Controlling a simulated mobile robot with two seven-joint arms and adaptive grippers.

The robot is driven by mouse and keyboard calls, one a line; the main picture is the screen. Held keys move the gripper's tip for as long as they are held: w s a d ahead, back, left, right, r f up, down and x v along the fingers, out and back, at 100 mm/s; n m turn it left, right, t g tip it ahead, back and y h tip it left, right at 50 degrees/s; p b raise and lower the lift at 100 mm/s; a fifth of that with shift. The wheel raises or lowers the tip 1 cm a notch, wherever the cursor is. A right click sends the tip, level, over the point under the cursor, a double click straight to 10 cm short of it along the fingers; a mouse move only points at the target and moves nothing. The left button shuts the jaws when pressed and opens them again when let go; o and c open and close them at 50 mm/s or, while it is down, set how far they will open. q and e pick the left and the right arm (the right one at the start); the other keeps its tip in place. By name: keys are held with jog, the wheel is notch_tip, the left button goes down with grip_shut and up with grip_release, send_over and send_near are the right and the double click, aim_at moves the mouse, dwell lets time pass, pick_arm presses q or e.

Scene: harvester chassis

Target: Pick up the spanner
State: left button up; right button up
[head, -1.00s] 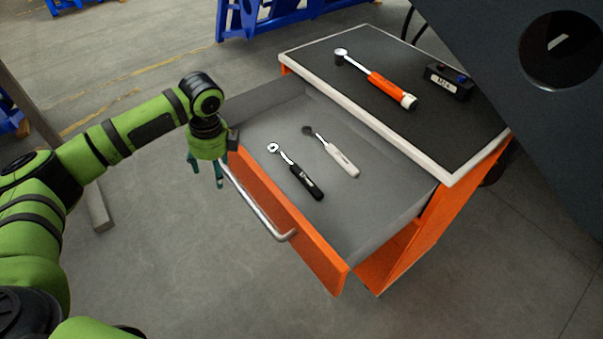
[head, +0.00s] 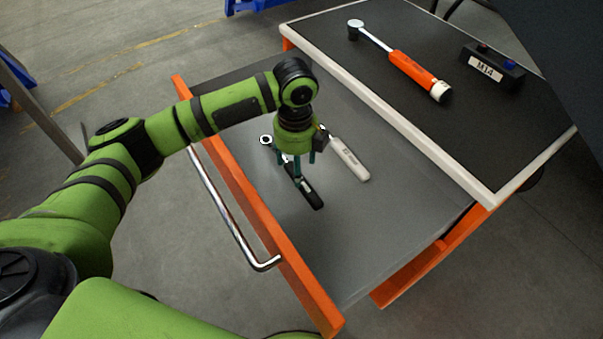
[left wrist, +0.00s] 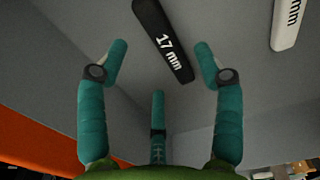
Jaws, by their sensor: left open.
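A black-handled spanner (head: 312,196) with a round silver head lies in the open drawer (head: 350,245). Its handle reads "17 mm" in the left wrist view (left wrist: 165,38). A white-handled spanner (head: 348,160) lies beside it to the right, its head partly hidden by my gripper. In the left wrist view, the black handle lies just beyond the spread teal fingers. My right gripper is not in view.
A black box marked "M14" (head: 492,70) with two buttons stands on the dark cabinet top (head: 460,130). The orange drawer front with its metal handle (head: 228,215) is at the left. The near right of the drawer floor is clear.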

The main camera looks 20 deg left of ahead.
aim_at(289, 169)
pick_arm(q)
jog(key=shift+s+f, duration=0.1)
jog(key=shift+f, duration=0.35)
notch_tip(289, 169, down, 4)
jog(key=shift+f+p, duration=0.15)
jog(key=shift+p, duration=0.55)
jog(key=shift+f, duration=0.3)
jog(key=shift+c, duration=1.2)
grip_shut()
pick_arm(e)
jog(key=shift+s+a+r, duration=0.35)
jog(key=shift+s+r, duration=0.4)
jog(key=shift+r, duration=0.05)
